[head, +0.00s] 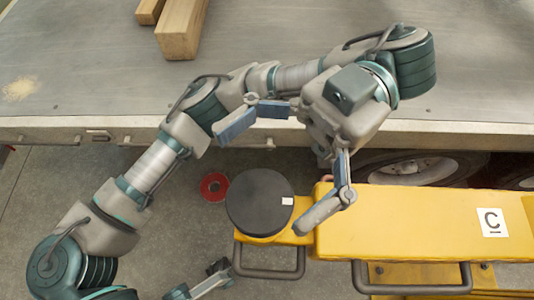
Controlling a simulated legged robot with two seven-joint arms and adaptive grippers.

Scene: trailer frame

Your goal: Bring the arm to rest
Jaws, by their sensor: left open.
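My left arm comes in from the left, rises over the trailer edge and bends back down. My left gripper (263,181) is open and empty, its two fingers spread wide. One finger points left over the trailer's edge rail. The other reaches down over the yellow body, close beside a round black disc (258,203) in the picture. Whether it touches anything I cannot tell. A grey and teal jointed part of mine (200,286) shows at the bottom edge, perhaps the right gripper. It is mostly cut off.
The grey trailer bed (90,70) fills the top, with wooden blocks (181,28) on it. A yellow unit (410,220) marked C, with dark handles (270,274), lies lower right. A red ring (214,187) lies on the floor. A wheel (415,169) shows under the bed.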

